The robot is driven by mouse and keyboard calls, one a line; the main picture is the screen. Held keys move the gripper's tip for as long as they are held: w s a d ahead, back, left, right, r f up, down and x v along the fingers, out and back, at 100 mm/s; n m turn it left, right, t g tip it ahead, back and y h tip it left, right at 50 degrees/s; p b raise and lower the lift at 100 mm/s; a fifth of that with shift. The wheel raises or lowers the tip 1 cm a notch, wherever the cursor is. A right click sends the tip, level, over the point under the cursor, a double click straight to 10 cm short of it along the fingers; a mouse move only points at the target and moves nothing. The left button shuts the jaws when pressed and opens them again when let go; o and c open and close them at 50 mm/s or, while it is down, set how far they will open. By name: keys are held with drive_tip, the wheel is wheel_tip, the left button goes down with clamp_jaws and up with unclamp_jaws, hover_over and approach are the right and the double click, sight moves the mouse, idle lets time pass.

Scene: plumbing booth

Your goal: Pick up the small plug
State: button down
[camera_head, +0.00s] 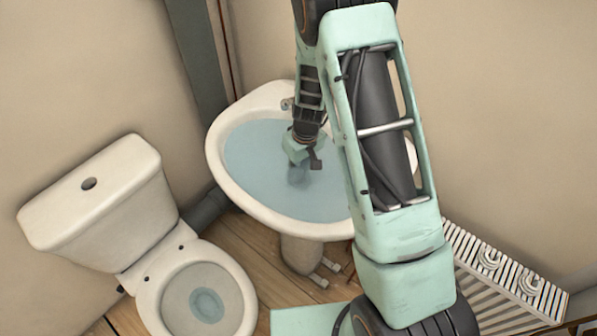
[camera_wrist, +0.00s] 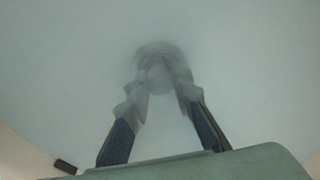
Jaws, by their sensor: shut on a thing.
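The sink (camera_head: 216,165) is filled with bluish, cloudy water (camera_head: 250,150). My gripper (camera_head: 298,176) points down into it, with its fingertips under the water. In the wrist view both fingers of my gripper (camera_wrist: 160,82) run down into the murk and meet around a small, pale round thing, the small plug (camera_wrist: 158,73). They are shut on it. A darker round patch (camera_wrist: 160,48), perhaps the drain, lies just behind it. The water blurs the plug's outline, and I cannot tell whether it still sits in the drain. The plug is not clearly visible in the head view.
A toilet (camera_head: 95,200) with its bowl open stands left of the sink. A white radiator (camera_head: 505,270) is at the lower right. The sink's rim surrounds my gripper, and a tap fitting (camera_head: 287,103) sits at its back edge. Walls stand close behind.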

drive_tip(key=shift+r, duration=0.3)
wheel_tip(320, 180, up, 2)
drive_tip(key=shift+w+r, duration=0.1)
drive_tip(key=shift+r, duration=0.05)
drive_tip(key=s+d+r, duration=0.2)
drive_tip(key=s+r, duration=0.8)
drive_tip(key=s, duration=0.4)
